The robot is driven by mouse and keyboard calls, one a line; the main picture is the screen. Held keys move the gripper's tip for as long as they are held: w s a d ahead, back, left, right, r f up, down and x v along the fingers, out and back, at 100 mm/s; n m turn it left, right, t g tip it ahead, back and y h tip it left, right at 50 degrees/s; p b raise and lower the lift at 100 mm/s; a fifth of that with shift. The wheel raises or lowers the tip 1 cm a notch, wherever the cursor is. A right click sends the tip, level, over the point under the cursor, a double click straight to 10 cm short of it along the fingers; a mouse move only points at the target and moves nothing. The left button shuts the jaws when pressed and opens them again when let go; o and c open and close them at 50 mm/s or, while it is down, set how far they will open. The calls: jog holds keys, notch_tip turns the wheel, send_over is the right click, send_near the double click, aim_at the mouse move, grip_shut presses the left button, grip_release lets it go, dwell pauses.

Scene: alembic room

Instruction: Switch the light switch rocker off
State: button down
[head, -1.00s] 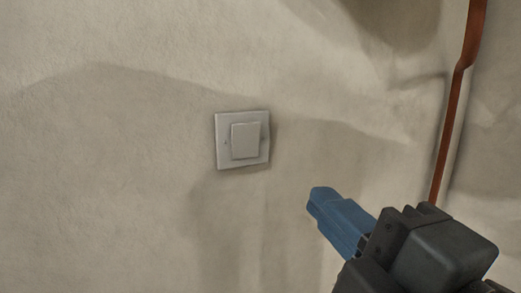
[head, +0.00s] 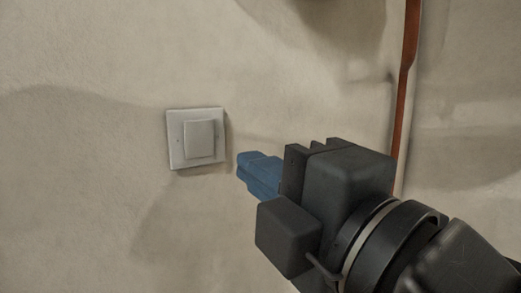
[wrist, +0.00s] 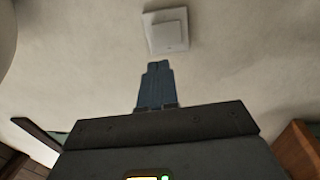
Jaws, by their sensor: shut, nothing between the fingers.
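The light switch is a pale square plate (head: 174,154) on the wall with a raised rocker (head: 200,139) in its middle. It also shows in the wrist view (wrist: 166,31), just beyond my fingertips. My gripper (head: 242,168) has blue fingers pressed together, with nothing between them. In the head view the fingertips are right of the plate, near its lower right corner, and point left toward it. In the wrist view the fingertips (wrist: 158,66) are below the plate, with a small gap in the picture. I cannot tell whether they touch the wall. Which way the rocker is tipped is unclear.
A rust-coloured pipe (head: 404,90) runs down the wall at the right. The plastered wall (head: 80,200) is bare around the switch. Brown wooden edges show at the lower corners of the wrist view, the right one (wrist: 300,148) being larger.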

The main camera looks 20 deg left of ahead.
aim_at(201, 128)
jog(key=x, duration=1.2)
jog(key=shift+w+a+r, duration=0.1)
jog(key=shift+a, duration=0.15)
jog(key=shift+w+a+r, duration=0.1)
jog(key=shift+a, duration=0.05)
jog(key=shift+p, duration=0.3)
